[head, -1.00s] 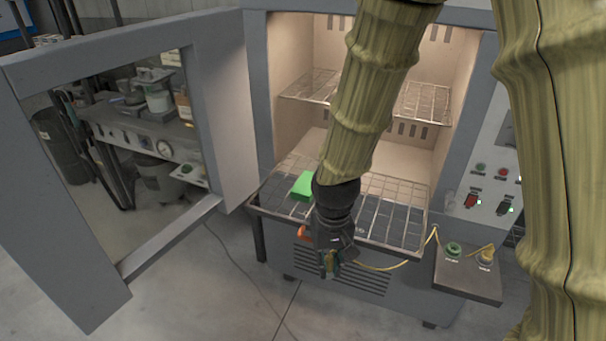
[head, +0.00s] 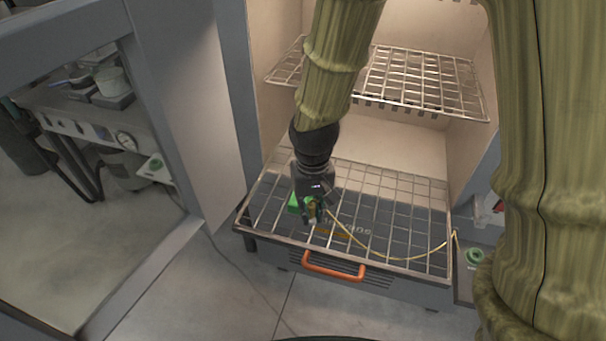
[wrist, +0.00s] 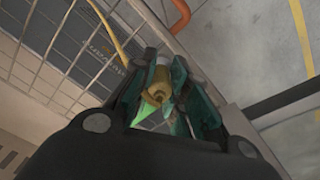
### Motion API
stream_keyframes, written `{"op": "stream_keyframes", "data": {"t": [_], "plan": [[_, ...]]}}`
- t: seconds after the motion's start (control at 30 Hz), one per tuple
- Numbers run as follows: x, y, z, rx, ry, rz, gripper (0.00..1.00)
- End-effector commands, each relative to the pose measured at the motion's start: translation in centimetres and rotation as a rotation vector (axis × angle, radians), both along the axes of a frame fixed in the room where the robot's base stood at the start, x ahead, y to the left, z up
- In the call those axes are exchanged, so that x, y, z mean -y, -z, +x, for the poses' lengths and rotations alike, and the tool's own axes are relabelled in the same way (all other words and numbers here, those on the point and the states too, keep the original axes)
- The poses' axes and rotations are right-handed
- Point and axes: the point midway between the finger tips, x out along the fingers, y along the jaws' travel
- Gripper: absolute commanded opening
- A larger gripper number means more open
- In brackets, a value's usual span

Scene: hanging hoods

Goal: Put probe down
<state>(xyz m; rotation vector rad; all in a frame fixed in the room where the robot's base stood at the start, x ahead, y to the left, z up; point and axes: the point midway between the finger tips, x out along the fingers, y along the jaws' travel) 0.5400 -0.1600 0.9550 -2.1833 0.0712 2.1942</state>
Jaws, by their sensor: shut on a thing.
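My gripper (head: 312,212) is above the left part of the lower wire rack (head: 400,200), at the mouth of the open oven. It is shut on a small brass-yellow probe (wrist: 152,84), which shows between the fingers in the wrist view. A yellow cable (head: 385,256) runs from the probe across the rack toward the right. In the wrist view a bit of green (wrist: 148,112) shows between the fingers. I cannot tell whether the probe touches the rack.
An upper wire rack (head: 425,80) hangs inside the oven. The open door (head: 185,110) stands on the left. An orange handle (head: 333,268) is at the front below the lower rack. A green knob (head: 474,256) sits on a side shelf at right. The rack's right half is clear.

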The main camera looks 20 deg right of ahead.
Motion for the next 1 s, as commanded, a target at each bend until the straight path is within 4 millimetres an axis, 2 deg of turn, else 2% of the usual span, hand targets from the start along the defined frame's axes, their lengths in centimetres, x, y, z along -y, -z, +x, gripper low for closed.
{"op": "stream_keyframes", "data": {"t": [0.3,0.5,0.7,1.0], "plan": [[1.5,1.1,7.8,-0.015,0.0,0.001,0.0],[2.5,1.6,11.7,-0.016,0.002,0.001,0.0],[3.2,2.0,14.3,-0.016,0.002,0.0,0.0],[3.4,3.1,14.9,-0.019,0.002,-0.001,0.0]]}}
